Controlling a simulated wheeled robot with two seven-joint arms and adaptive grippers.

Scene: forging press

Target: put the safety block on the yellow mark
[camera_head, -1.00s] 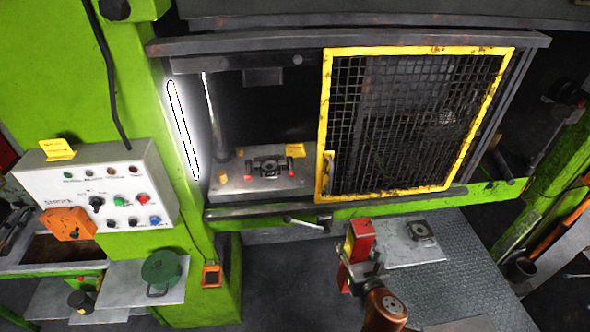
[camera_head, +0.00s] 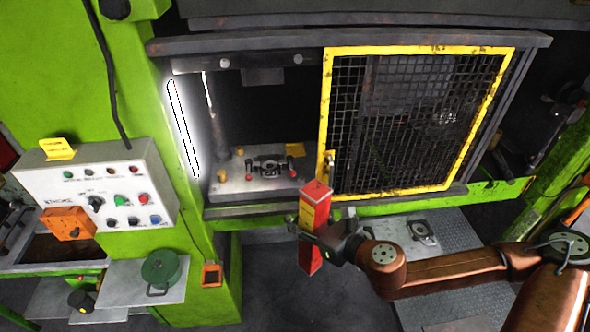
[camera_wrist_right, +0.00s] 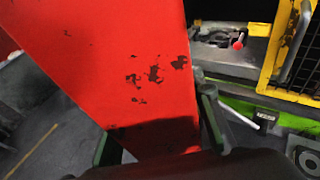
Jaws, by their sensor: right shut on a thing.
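The safety block is a tall red block with worn paint (camera_head: 315,212). My right gripper (camera_head: 319,236) is shut on it around its middle and holds it nearly upright, in front of the press opening's lower edge. In the right wrist view the block (camera_wrist_right: 120,75) fills much of the picture between the fingers. The press bed (camera_head: 228,187) lies behind and to the left of the block. A small yellow patch (camera_head: 295,149) shows at the bed's back right; I cannot tell for sure that it is the mark. My left gripper is out of view.
A yellow-framed mesh guard (camera_head: 418,189) covers the right of the press opening; the left is open. A die (camera_head: 268,165) sits on the bed. A grey table (camera_head: 445,222) stands front right, and a control panel (camera_head: 100,190) is at left.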

